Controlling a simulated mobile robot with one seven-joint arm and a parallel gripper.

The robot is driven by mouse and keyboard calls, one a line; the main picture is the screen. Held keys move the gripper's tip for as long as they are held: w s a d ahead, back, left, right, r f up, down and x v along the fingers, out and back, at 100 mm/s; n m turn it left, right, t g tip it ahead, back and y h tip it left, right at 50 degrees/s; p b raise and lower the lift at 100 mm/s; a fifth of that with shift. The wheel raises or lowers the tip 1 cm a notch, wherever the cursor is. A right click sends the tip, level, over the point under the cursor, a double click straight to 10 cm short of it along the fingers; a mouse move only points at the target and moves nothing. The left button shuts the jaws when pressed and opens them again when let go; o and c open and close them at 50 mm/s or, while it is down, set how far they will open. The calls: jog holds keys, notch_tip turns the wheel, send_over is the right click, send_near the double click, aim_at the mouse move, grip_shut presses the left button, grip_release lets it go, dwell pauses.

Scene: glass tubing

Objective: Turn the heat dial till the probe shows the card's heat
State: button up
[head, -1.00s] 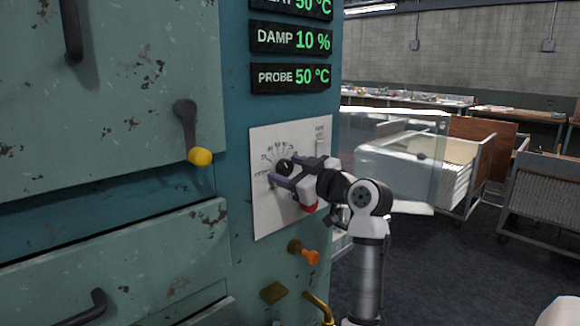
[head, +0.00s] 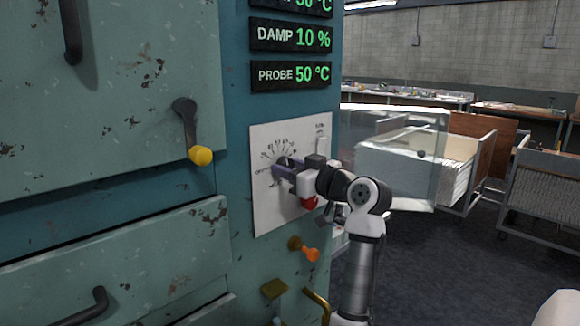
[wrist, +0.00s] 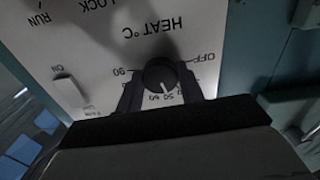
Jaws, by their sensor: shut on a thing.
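The heat dial (wrist: 160,76) is a round black knob on a white panel marked HEAT °C, upside down in the wrist view. Its white pointer line is near the 50 and 60 marks; I cannot tell exactly which. My gripper (wrist: 160,90) is shut on the dial, one finger on each side. In the head view my gripper (head: 282,168) covers most of the dial on the white panel (head: 264,212). The probe display (head: 291,75) reads 50 °C. The heat display (head: 292,5) is cut off at the top edge and seems to read 50 °C. No card is visible.
The damp display (head: 291,37) reads 10 %. A yellow-knobbed lever (head: 200,155) is left of the panel, an orange knob (head: 311,254) below it. A clear pane (head: 395,150) stands open at right. A white switch (wrist: 68,90) marked ON is on the panel.

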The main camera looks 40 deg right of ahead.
jog(key=shift+m, duration=0.9)
jog(key=o, duration=1)
jog(key=shift+s, duration=0.15)
jog(key=s+b, duration=0.1)
jog(key=s, duration=0.3)
jog(key=s+b, duration=0.1)
jog(key=s, duration=0.4)
jog(key=s+d+b, duration=0.1)
jog(key=s, duration=0.3)
jog(key=shift+s+b, duration=0.3)
jog(key=shift+b, duration=0.1)
jog(key=shift+s, duration=0.1)
